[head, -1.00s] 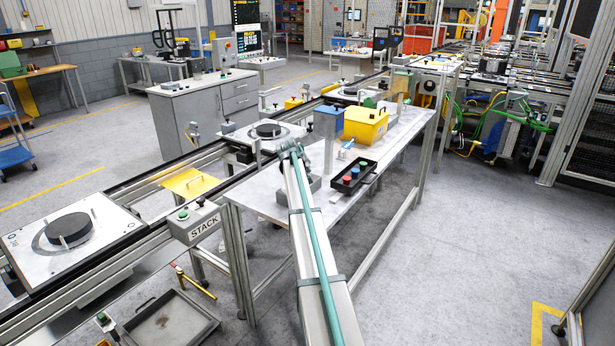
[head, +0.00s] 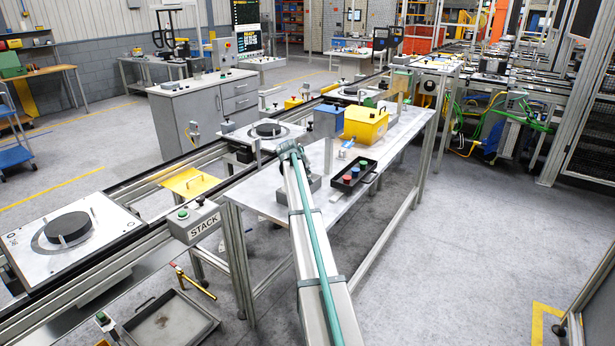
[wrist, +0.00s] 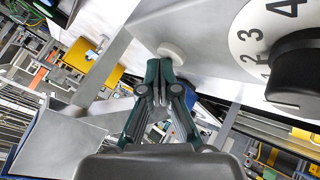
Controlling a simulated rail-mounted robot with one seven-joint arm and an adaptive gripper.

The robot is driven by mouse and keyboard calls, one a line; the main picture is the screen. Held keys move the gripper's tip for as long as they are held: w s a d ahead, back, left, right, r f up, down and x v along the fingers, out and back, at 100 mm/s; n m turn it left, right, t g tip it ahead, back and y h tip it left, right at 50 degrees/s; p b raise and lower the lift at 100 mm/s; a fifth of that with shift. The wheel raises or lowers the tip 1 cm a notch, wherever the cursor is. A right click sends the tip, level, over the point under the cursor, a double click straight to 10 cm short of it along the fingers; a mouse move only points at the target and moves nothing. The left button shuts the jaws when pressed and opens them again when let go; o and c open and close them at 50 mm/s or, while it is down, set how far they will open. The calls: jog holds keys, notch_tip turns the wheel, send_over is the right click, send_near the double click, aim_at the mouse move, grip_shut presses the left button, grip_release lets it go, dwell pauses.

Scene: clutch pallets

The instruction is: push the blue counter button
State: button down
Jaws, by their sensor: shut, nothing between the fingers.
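Blue surfaces show behind the right finger (wrist: 205,112), too hidden to name. In the head view my gripper's fingertips cannot be made out near the end of my arm.
In the wrist view a black knob with a numbered dial (wrist: 250,45) is right of the fingertips. A yellow box (head: 365,124) and a blue box (head: 327,121) stand on the bench (head: 270,200). A conveyor with pallets runs along its left. The floor at right is open.

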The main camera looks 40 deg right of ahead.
jog(key=shift+r, duration=0.1)
dwell(0.5)
jog(key=shift+r, duration=0.3)
jog(key=shift+r+p, duration=1.1)
jog(key=shift+r, duration=1.95)
